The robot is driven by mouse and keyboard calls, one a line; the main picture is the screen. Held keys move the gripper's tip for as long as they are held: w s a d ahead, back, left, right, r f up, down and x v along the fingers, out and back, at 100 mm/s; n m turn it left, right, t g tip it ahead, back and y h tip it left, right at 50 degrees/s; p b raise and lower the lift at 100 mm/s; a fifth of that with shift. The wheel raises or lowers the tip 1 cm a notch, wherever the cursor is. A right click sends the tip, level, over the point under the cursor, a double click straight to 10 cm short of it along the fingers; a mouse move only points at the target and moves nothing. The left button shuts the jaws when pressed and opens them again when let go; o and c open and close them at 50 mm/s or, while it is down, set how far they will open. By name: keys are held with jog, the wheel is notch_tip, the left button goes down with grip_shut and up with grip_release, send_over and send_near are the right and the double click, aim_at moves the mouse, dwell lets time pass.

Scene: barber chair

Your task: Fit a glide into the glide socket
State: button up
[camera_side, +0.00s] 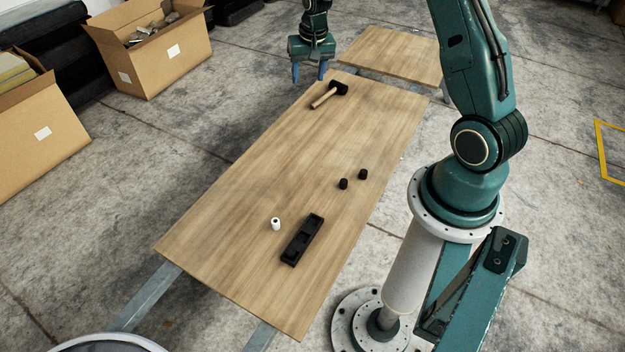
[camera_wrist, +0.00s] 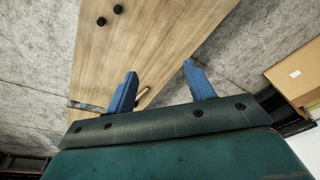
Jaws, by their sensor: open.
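Two small black cylinders, which look like the glides, stand apart on the wooden table: one (camera_side: 343,184) and another (camera_side: 363,174) to its right. They also show at the top of the wrist view, as a left one (camera_wrist: 101,21) and a right one (camera_wrist: 118,9). A long black block (camera_side: 302,240) with recesses, possibly holding the glide socket, lies near the table's front end. I cannot make out the socket itself. My gripper (camera_side: 309,72) is open and empty at the table's far left corner, away from the cylinders and block. Its blue fingers are spread in the wrist view (camera_wrist: 160,69).
A mallet (camera_side: 326,96) lies near the table's far end, close to my gripper. A small white bottle-like piece (camera_side: 275,223) stands left of the block. Cardboard boxes (camera_side: 150,55) stand on the floor at left. The middle of the table (camera_side: 270,155) is clear.

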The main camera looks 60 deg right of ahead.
jog(key=s+d+f+m+g, duration=0.1)
jog(key=d+f, duration=0.3)
jog(key=f, duration=0.4)
jog(key=s+d+f+m, duration=0.1)
jog(key=d+f+m, duration=0.15)
jog(key=f, duration=0.55)
jog(key=m+g+y, duration=0.1)
jog(key=m, duration=0.1)
send_over(344, 180)
notch_tip(344, 180, down, 18)
jog(key=shift+s+a, duration=0.1)
jog(key=shift+a, duration=0.05)
jog(key=shift+f, duration=4.25)
jog(key=shift+f, duration=0.15)
jog(key=shift+f, duration=2.45)
jog(key=shift+c, duration=0.2)
jog(key=c, duration=1)
